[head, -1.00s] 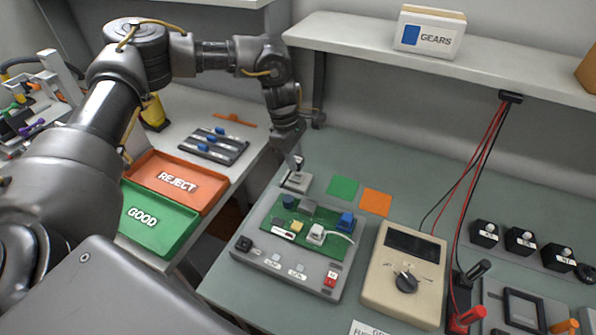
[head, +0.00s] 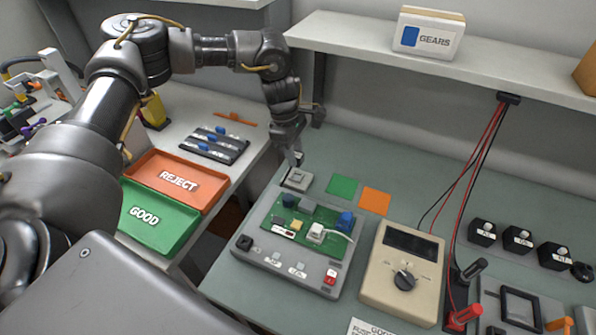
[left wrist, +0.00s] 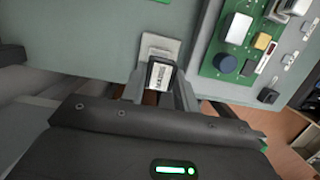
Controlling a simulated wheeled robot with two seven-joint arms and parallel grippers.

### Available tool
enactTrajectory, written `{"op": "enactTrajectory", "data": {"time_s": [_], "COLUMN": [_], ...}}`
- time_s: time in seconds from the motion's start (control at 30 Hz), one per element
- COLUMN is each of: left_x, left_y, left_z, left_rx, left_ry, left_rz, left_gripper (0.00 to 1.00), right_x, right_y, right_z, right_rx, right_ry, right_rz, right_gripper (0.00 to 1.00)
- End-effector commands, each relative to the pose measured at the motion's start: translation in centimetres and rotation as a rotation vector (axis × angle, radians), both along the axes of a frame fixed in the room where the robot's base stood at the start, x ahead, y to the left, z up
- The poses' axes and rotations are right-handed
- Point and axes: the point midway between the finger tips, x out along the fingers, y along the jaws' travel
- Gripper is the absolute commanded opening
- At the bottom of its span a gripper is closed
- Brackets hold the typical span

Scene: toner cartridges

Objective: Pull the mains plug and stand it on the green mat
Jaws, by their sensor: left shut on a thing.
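My left gripper (head: 294,162) is just above a pale square socket box (head: 297,179) behind the grey test unit. In the left wrist view its fingers are shut on a small dark plug (left wrist: 160,76) with a white printed label. The pale socket plate (left wrist: 159,46) shows just beyond the plug. I cannot tell whether the plug's pins are clear of it. The green mat (head: 342,187) lies flat and empty, right of the socket box. My right gripper is not in view.
An orange mat (head: 375,201) lies beside the green one. The grey test unit (head: 262,252) with a circuit board (head: 291,226) stands in front. A beige meter (head: 403,272) is at right. Red and green trays (head: 160,205) stand at left. Bench behind the mats is clear.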

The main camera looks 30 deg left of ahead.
Motion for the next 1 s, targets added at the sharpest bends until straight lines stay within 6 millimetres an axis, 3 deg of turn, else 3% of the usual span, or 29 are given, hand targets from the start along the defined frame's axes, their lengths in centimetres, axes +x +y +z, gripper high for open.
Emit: {"op": "enactTrajectory", "data": {"time_s": [0.5,0.87,1.0], "left_x": [0.0,-0.1,-1.9], "left_y": [0.0,-0.1,-1.5], "left_z": [3.9,4.0,4.3], "left_rx": [-0.001,-0.001,-0.003], "left_ry": [0.0,0.0,0.004], "left_rz": [0.0,-0.005,-0.12], "left_gripper": [0.0,0.0,0.0], "right_x": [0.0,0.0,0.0], "right_y": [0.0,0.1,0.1], "right_z": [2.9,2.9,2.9], "right_rx": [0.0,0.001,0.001], "right_ry": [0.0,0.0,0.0], "right_rz": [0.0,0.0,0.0], "right_gripper": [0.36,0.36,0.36]}}
